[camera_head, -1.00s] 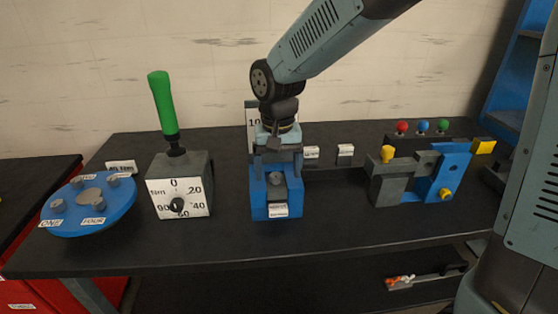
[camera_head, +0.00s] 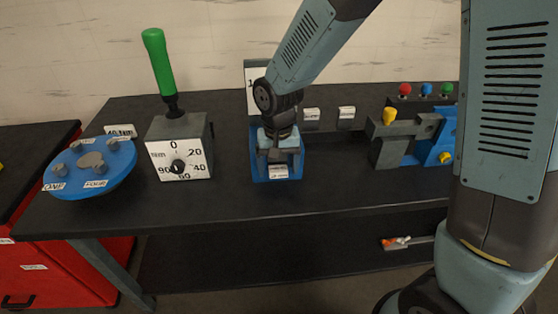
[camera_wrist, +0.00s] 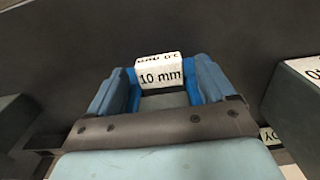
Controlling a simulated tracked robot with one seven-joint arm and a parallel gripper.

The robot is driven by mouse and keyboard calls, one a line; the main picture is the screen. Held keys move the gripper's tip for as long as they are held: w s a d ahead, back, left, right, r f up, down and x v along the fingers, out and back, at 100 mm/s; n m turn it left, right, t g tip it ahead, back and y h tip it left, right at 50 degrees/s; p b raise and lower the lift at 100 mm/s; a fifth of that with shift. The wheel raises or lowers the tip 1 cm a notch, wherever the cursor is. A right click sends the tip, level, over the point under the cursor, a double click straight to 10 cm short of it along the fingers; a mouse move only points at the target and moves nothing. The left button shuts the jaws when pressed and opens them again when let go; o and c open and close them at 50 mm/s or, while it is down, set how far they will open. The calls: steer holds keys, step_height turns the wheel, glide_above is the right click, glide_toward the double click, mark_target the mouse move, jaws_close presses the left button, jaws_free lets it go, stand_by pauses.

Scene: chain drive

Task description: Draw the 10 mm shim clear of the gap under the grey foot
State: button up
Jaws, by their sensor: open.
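The blue stand (camera_head: 297,170) stands on the black bench in the head view, with a white label (camera_head: 278,172) at its front. In the wrist view, a white block face marked "10 mm" (camera_wrist: 160,76), the shim's label, shows between the two blue-grey fingers of my gripper (camera_wrist: 160,84). My gripper (camera_head: 279,152) is open, low over the front of the stand, with one finger on each side of the label. I cannot tell whether the fingers touch it. The grey foot and the gap are hidden or not clearly told apart behind my gripper.
A grey dial box (camera_head: 190,135) with a green lever (camera_head: 158,62) and a blue disc (camera_head: 112,178) stand to the left. A grey and blue fixture (camera_head: 390,150) with a yellow knob is on the right. The bench front is clear.

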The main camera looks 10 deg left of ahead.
steer(key=c, duration=1.4)
steer(key=shift+s+d, duration=0.5)
steer(key=shift+s, duration=1.7)
steer(key=shift+s+d, duration=0.55)
steer(key=shift+s, duration=1.6)
steer(key=shift+s+d, duration=0.5)
steer(key=shift+s, duration=1.7)
steer(key=shift+c, duration=0.2)
